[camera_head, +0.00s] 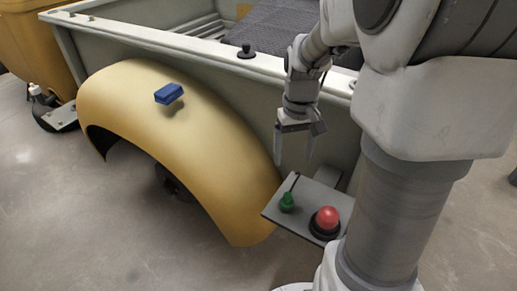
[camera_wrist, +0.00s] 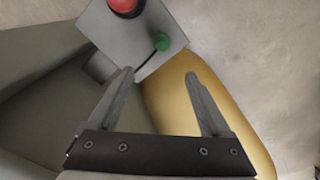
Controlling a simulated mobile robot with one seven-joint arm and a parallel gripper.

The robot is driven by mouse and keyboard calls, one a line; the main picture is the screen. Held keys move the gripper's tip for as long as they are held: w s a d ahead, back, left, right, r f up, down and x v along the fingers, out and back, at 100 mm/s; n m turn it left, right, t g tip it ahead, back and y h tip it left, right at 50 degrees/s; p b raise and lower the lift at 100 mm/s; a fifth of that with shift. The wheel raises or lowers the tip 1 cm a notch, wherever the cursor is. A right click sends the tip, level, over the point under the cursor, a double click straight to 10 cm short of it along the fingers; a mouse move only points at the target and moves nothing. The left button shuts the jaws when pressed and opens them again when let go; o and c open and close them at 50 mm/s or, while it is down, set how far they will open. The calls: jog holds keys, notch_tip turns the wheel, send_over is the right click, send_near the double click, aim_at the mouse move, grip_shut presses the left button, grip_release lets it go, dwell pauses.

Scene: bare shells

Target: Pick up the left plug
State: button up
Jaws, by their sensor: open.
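A small green knob-like piece with a thin dark cord (camera_head: 287,201) sits on a grey bracket plate (camera_head: 325,190) beside the fender. Next to it on the plate is a round red dome on a black base (camera_head: 327,218). I cannot tell which piece counts as the left plug; the green one is left of the red one in the head view. My gripper (camera_head: 295,155) is open and empty, pointing down above the plate. In the wrist view, the green piece (camera_wrist: 162,42) lies beyond the open fingertips (camera_wrist: 160,76), and the red dome (camera_wrist: 123,4) is cut by the top edge.
A yellow fender (camera_head: 150,110) carries a blue block (camera_head: 168,93). The grey truck-bed wall (camera_head: 200,60) rises behind my gripper, with a black knob (camera_head: 246,52) on its rim. Bare floor (camera_head: 60,220) lies at the lower left.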

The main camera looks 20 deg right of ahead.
jog(key=b, duration=0.2)
send_near(288, 195)
jog(key=f, duration=0.5)
jog(key=shift+w+d+f, duration=0.15)
jog(key=shift+w, duration=0.1)
jog(key=shift+s+f+b, duration=0.2)
jog(key=shift+f+b, duration=0.3)
jog(key=shift+f, duration=2.15)
jog(key=shift+c, duration=0.3)
grip_shut()
jog(key=shift+r, duration=0.1)
